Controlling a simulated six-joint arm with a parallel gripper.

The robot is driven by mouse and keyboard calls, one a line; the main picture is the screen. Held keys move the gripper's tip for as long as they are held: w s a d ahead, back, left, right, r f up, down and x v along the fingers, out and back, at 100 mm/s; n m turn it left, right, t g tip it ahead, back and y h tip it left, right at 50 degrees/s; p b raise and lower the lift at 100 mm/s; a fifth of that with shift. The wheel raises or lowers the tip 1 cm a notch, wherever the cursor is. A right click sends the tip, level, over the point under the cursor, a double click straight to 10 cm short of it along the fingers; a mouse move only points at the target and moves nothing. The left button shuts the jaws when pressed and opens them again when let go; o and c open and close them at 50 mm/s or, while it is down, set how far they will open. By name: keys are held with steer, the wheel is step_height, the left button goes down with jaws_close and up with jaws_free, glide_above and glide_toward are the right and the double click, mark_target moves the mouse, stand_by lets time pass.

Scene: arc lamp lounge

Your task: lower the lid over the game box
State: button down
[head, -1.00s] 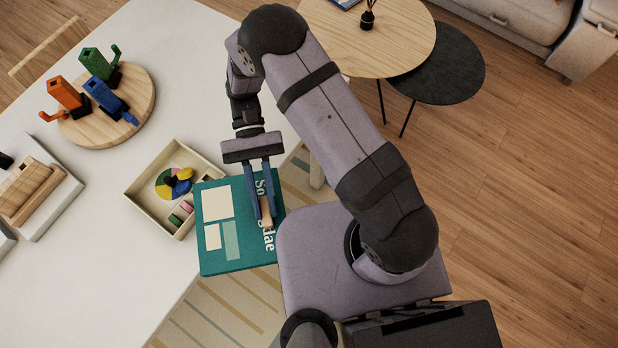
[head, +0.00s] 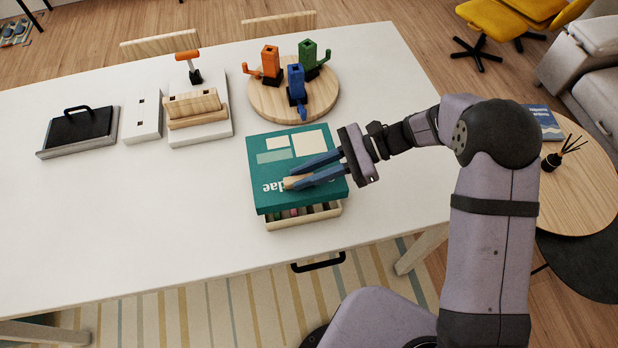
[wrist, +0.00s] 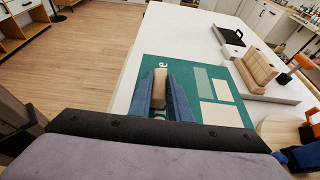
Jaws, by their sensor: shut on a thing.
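The lid (head: 263,184) is a teal flat cover with cream panels, lettering and a wooden grip (head: 291,183). My gripper (head: 289,181) is shut on that grip, with the fingers on either side of it. The game box (head: 312,217) is a pale wooden tray on the white table. The lid hangs over it and hides most of its inside. The box's front side and some coloured pieces show below the lid's front edge, so the lid is not flush there. In the wrist view the lid (wrist: 188,72) fills the space ahead of the fingers; the box is hidden.
A round board (head: 255,98) with orange, blue and green figures stands behind the lid. A white stand with wooden blocks (head: 193,105) and a black tray (head: 80,130) are to the left. The white table (head: 180,210) is clear at front left.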

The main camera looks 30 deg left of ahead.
steer(key=shift+d+f, duration=0.1)
steer(key=shift+f, duration=0.15)
steer(key=shift+f+b, duration=1.9)
steer(key=shift+f, duration=0.7)
steer(key=shift+f+b, duration=1.45)
steer(key=shift+f, duration=0.9)
stand_by(0.4)
steer(key=c, duration=1.6)
jaws_free()
steer(key=shift+o, duration=0.2)
steer(key=shift+w, duration=0.1)
steer(key=shift+b+v, duration=1.5)
steer(key=shift+v, duration=2.15)
